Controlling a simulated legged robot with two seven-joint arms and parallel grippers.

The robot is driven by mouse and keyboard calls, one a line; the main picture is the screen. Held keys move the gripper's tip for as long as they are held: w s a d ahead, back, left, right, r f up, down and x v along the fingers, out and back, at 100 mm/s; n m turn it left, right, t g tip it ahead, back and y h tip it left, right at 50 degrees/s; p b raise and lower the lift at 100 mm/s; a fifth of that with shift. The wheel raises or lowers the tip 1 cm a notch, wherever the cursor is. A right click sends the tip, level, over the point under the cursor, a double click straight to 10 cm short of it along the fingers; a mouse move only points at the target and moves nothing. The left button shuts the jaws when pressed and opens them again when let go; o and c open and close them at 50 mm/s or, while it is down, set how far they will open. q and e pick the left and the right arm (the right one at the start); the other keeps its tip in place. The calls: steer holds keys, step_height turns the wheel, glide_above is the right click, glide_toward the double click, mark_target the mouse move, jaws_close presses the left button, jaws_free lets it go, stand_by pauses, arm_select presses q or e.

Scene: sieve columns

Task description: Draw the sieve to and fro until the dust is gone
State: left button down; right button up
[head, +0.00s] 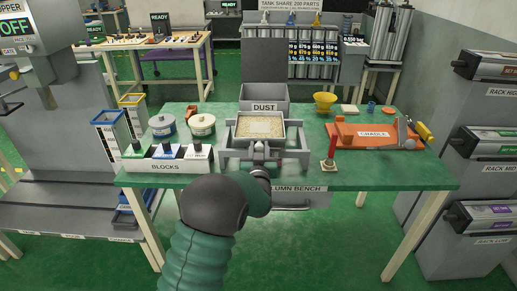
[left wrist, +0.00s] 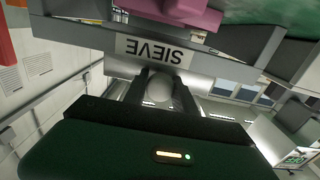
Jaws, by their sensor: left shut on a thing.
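The sieve (head: 231,134) is a grey square tray on the green bench, filled with pale beige grains. My left arm comes up from the bottom of the head view, and my left gripper (head: 260,168) is at the sieve's near side. In the left wrist view the sieve's front (left wrist: 225,68) appears upside down with its SIEVE label. There my left gripper (left wrist: 160,88) is shut around a pale rounded handle below that label. The gripper hides part of the sieve's front edge in the head view. My right gripper is not in view.
A grey DUST bin (head: 264,106) stands behind the sieve. A BLOCKS box (head: 166,166) and two round tins are at left. A red-handled tool (head: 331,148), an orange CRADLE (head: 373,135) and a yellow funnel (head: 324,100) are at right. Bare green bench (head: 400,172) lies at the front right.

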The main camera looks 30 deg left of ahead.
mark_target(275, 142)
arm_select(q)
steer(key=w+d, duration=0.1)
steer(key=d, duration=0.1)
steer(key=w+d, duration=0.1)
steer(key=d, duration=0.1)
steer(key=shift+w+p, duration=0.2)
steer(key=shift+p, duration=0.15)
steer(key=shift+w+d+f, duration=0.1)
steer(key=shift+w+d, duration=0.1)
steer(key=shift+d, duration=0.2)
steer(key=shift+a, duration=0.1)
steer(key=c, duration=1.3)
jaws_free()
steer(key=shift+s, duration=0.1)
steer(key=shift+c, duration=0.2)
steer(key=shift+o, duration=1.4)
steer(key=shift+s+r, duration=0.1)
steer(key=shift+r, duration=0.1)
